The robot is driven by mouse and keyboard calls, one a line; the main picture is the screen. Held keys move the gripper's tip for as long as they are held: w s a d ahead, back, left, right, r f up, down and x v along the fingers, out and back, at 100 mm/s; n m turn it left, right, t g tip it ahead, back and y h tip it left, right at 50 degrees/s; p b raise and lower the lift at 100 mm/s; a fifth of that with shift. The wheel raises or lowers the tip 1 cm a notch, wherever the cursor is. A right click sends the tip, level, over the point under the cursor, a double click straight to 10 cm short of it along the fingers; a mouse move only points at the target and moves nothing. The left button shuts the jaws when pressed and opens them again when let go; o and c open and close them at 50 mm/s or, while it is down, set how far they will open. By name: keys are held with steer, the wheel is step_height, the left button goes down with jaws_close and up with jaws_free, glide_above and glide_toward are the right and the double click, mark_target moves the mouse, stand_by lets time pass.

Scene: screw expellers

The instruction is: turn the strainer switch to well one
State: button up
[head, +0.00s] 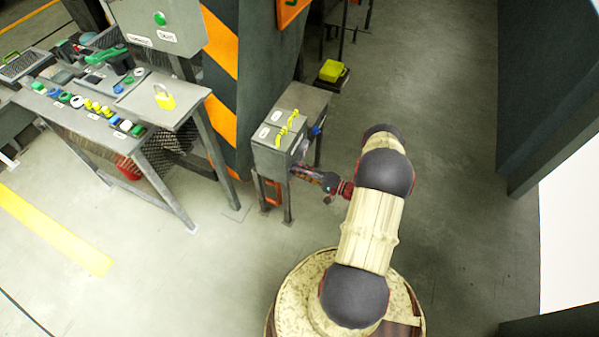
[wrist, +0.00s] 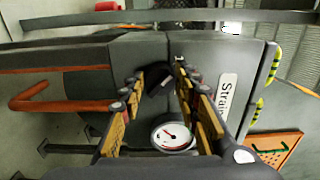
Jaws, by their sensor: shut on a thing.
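The strainer switch (wrist: 158,82) is a small dark handle on the front of a grey box, between my fingertips in the wrist view. A white label beginning "Strai" (wrist: 226,98) is beside it on the same face. My gripper (wrist: 155,76) is closed on the switch, with orange-and-black fingers on both sides. In the head view my gripper (head: 302,172) reaches the right-hand face of the grey box (head: 268,158); the switch is hidden there. Which well the switch points to cannot be told.
A round white gauge (wrist: 172,137) with a red needle shows between my fingers. Yellow-green handles (head: 287,127) stand on top of the box. An orange bar (wrist: 62,104) sticks out beside it. A control desk (head: 185,112) stands left; the floor right is clear.

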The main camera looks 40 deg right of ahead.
steer(key=o, duration=1.1)
steer(key=shift+s, duration=0.1)
steer(key=v, duration=1.2)
steer(key=shift+a, duration=0.1)
